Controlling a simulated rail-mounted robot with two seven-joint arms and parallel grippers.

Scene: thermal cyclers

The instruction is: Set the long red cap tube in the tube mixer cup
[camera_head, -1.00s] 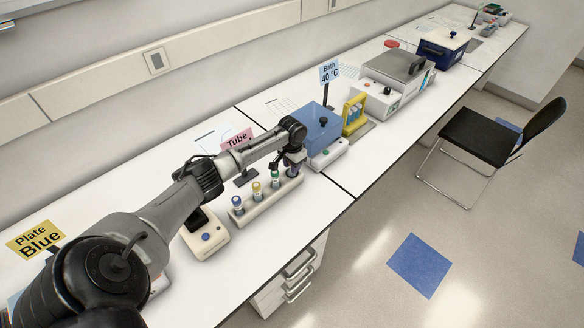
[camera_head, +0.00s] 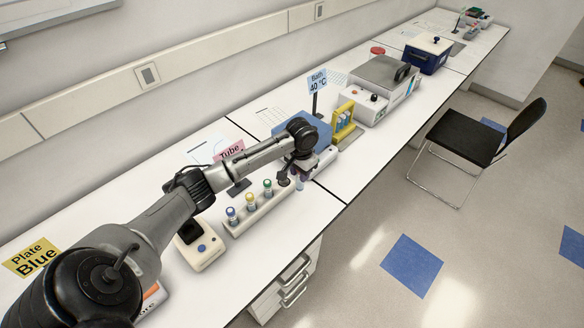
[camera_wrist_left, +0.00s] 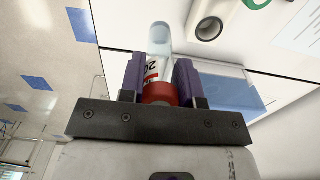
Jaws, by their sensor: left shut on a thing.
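My left gripper (camera_head: 301,175) is shut on the long red cap tube (camera_wrist_left: 160,72). In the left wrist view, the purple fingers grip its red cap from both sides, and the clear body with printed label points away from the gripper. A white device (camera_head: 205,257) with a dark top and blue knob stands left of the rack; I cannot clearly make out a cup. My right gripper is out of view.
Blue (camera_head: 231,212), yellow (camera_head: 250,197) and green (camera_head: 267,184) capped tubes stand in the rack. A blue-topped bath (camera_head: 290,126) and yellow tube holder (camera_head: 343,122) are beyond the gripper. The bench front right of the rack is clear.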

